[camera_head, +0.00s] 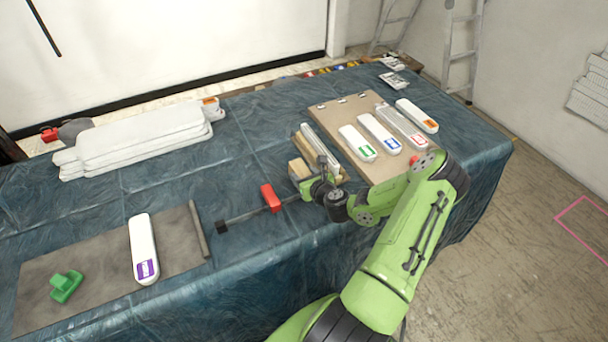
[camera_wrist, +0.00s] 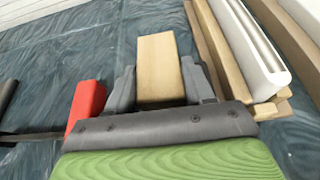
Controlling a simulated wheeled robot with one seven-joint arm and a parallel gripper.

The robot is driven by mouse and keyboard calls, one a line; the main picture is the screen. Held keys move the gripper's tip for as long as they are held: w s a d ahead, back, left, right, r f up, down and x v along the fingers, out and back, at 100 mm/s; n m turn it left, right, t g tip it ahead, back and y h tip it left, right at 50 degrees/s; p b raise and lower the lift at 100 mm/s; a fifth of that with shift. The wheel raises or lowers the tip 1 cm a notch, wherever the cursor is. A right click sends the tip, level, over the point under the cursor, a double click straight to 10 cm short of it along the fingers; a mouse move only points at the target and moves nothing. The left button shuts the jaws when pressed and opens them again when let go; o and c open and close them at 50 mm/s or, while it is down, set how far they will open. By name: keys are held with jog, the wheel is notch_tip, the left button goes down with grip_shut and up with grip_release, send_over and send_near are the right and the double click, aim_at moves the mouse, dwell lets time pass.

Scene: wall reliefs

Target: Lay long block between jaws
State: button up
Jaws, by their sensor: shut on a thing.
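My gripper (camera_wrist: 159,88) is shut on a pale wooden block (camera_wrist: 158,60), with one grey finger on each side of it. In the head view, my gripper (camera_head: 312,185) is at the middle of the table, and the block (camera_head: 298,168) shows just beyond it. A bar clamp with a red jaw (camera_head: 270,198) and a dark end piece (camera_head: 221,226) lies to the left of my gripper. In the wrist view, the red jaw (camera_wrist: 87,105) is left of the held block. I cannot tell whether the block touches the table.
Wooden strips (camera_wrist: 213,55) and a white piece (camera_wrist: 247,45) lie close to the right of my gripper. A brown board (camera_head: 345,110) with several labelled white pieces is farther right. A grey mat (camera_head: 90,265) holds a purple-labelled piece (camera_head: 143,245) and a green tool (camera_head: 66,287).

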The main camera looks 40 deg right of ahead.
jog(key=shift+f, duration=0.2)
jog(key=o, duration=1.2)
jog(key=shift+d, duration=0.1)
jog(key=shift+s, duration=0.1)
jog(key=v, duration=1)
jog(key=shift+s, duration=0.1)
jog(key=p+v, duration=0.2)
jog(key=p, duration=0.1)
jog(key=p+v, duration=0.3)
jog(key=shift+s+a+r, duration=0.15)
jog(key=shift+a+r, duration=0.05)
jog(key=shift+a, duration=0.1)
